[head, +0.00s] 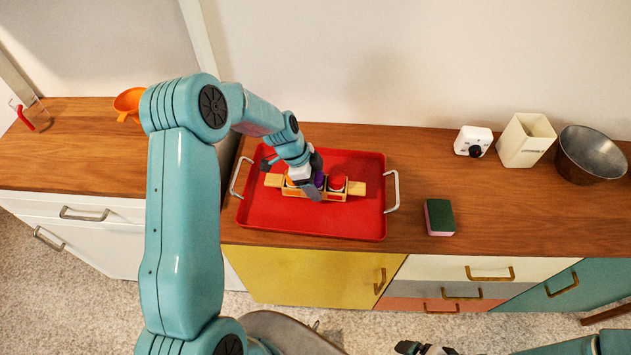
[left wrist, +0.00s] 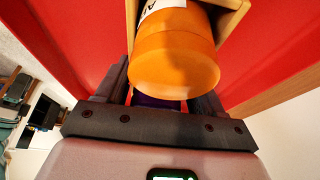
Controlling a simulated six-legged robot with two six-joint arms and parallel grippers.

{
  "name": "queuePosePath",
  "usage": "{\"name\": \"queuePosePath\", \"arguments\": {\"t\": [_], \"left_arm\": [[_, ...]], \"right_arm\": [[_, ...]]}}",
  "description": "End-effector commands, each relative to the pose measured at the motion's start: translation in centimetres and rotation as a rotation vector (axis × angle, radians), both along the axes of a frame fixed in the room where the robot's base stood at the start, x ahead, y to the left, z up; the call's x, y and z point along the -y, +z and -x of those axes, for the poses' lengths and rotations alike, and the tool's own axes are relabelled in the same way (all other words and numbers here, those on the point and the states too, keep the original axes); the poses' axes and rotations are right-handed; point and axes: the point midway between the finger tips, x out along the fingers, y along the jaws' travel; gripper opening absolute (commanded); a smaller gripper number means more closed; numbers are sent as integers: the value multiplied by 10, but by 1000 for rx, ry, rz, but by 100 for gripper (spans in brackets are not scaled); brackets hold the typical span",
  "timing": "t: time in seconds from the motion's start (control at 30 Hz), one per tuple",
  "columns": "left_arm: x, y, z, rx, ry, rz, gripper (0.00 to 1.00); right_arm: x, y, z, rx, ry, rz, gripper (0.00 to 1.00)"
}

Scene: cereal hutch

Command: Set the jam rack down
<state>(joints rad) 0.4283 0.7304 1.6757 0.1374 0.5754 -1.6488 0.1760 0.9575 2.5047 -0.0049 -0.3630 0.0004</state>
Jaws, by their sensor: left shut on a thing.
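The jam rack (head: 357,188) is a small light-wood holder with jars in a row: an orange-lidded one, a purple one (head: 319,180) and a red-lidded one (head: 337,183). It is over the red tray (head: 280,222); I cannot tell whether it touches the tray floor. My left gripper (head: 312,186) is shut at the rack's middle, by the purple jar. In the left wrist view the orange lid (left wrist: 175,70) hides much of the grip, with purple between the fingers. My right gripper (head: 425,349) is cut off at the bottom edge.
The tray has metal handles at both ends and bare floor around the rack. On the wooden counter are a green-and-pink sponge (head: 439,217), a white device (head: 473,141), a cream container (head: 526,140), a metal bowl (head: 592,155) and an orange funnel-like thing (head: 129,103).

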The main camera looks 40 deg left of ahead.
Motion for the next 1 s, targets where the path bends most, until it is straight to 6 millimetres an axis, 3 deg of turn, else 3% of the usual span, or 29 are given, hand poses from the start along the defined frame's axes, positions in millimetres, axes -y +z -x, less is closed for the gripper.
{"name": "queuePosePath", "arguments": {"t": [0.4,0.43,0.5,0.87,1.0], "left_arm": [[0,-10,-1,2,1,-1,34],[0,-10,0,2,1,-1,71],[0,-9,0,1,0,0,93],[-1,-6,0,2,1,-1,93],[-9,14,3,5,1,-3,93]], "right_arm": [[0,-1,0,0,0,0,97],[0,-1,0,0,0,0,97],[0,0,0,0,0,0,97],[0,1,0,0,0,0,97],[0,-5,0,0,0,0,97]]}}
